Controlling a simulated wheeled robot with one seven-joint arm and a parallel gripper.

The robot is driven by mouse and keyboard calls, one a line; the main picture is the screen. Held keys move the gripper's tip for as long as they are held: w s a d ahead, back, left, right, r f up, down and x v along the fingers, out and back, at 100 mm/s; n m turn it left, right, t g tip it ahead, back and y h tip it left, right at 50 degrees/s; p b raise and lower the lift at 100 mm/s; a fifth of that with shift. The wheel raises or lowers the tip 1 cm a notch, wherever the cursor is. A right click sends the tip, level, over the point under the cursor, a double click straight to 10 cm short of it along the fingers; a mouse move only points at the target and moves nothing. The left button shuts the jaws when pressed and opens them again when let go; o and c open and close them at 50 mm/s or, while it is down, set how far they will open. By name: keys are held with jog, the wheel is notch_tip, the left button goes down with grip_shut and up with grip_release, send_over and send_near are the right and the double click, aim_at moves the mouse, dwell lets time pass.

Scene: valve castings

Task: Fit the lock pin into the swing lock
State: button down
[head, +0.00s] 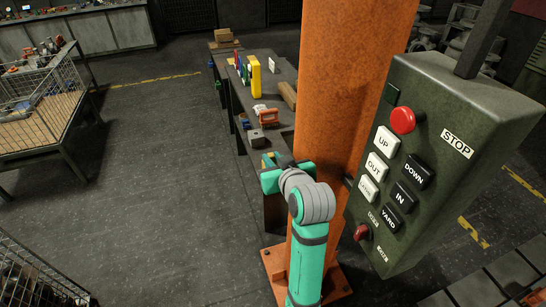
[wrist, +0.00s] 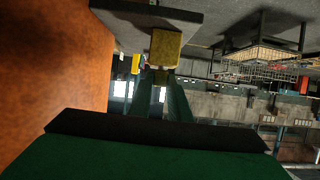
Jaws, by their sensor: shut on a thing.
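My gripper (head: 272,174) is low beside the left of the orange column, close to the near end of the workbench. In the wrist view its two fingers (wrist: 159,92) reach away from the camera and close on a small dark thing, taken to be the lock pin (wrist: 158,77). The pin is mostly hidden by the fingers, and the head view does not show it clearly. I cannot make out a swing lock for certain in either view. The column (head: 335,120) stands right of my gripper and fills the left of the wrist view (wrist: 50,70).
A green control box (head: 415,230) with buttons and a red stop knob hangs at right. The workbench (head: 282,68) holds a grey block (head: 256,138), an orange piece (head: 268,117) and a yellow piece (head: 255,76). Wire crates (head: 40,125) stand at left. The floor between is clear.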

jog(key=shift+f, duration=0.25)
jog(key=c, duration=1.6)
grip_release()
jog(key=shift+o, duration=0.2)
jog(key=v, duration=1.1)
